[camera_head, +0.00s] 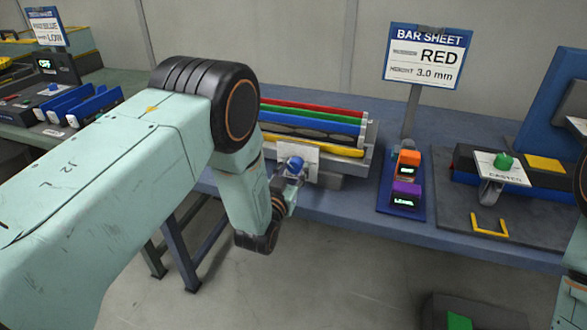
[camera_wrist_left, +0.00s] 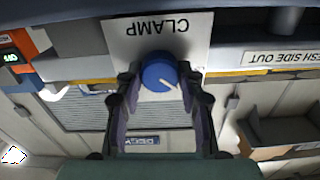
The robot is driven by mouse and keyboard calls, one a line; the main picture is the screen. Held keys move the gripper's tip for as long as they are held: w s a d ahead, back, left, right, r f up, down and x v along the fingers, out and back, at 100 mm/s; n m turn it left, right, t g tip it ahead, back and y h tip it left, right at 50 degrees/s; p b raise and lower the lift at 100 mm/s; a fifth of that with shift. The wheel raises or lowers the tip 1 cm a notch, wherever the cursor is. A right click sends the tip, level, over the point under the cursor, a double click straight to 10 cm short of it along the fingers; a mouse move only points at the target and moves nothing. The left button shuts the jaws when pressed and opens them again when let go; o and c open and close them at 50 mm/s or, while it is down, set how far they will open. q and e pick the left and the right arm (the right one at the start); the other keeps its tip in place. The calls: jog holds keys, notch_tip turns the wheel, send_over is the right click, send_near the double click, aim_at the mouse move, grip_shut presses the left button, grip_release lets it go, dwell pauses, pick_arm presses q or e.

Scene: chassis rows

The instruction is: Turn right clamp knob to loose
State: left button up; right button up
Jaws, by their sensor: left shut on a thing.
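The blue clamp knob (camera_head: 295,163) is on a white plate (camera_head: 312,166) at the front of the bar rack. In the left wrist view the knob (camera_wrist_left: 159,74) has a white pointer line towards the picture's lower right. The plate (camera_wrist_left: 117,38) reads CLAMP upside down there; no loose mark is readable. My left gripper (camera_head: 290,176) is at the knob. In the left wrist view its fingers (camera_wrist_left: 159,80) are shut on the knob from both sides. My right gripper is out of view.
The rack (camera_head: 360,148) holds red, green, blue, black and yellow bars. A sign (camera_head: 427,56) reads BAR SHEET RED 3.0 mm. Right of the rack are orange (camera_head: 407,158) and purple (camera_head: 406,189) boxes with displays, then a green knob (camera_head: 503,162) on a CASTER plate.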

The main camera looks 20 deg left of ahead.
pick_arm(q)
jog(key=n, duration=0.3)
jog(key=shift+n, duration=0.4)
jog(key=shift+f+n, duration=0.1)
jog(key=shift+n, duration=1.7)
jog(key=o, duration=1.2)
jog(key=shift+c, duration=0.2)
jog(key=s, duration=1.2)
jog(key=shift+a, duration=0.25)
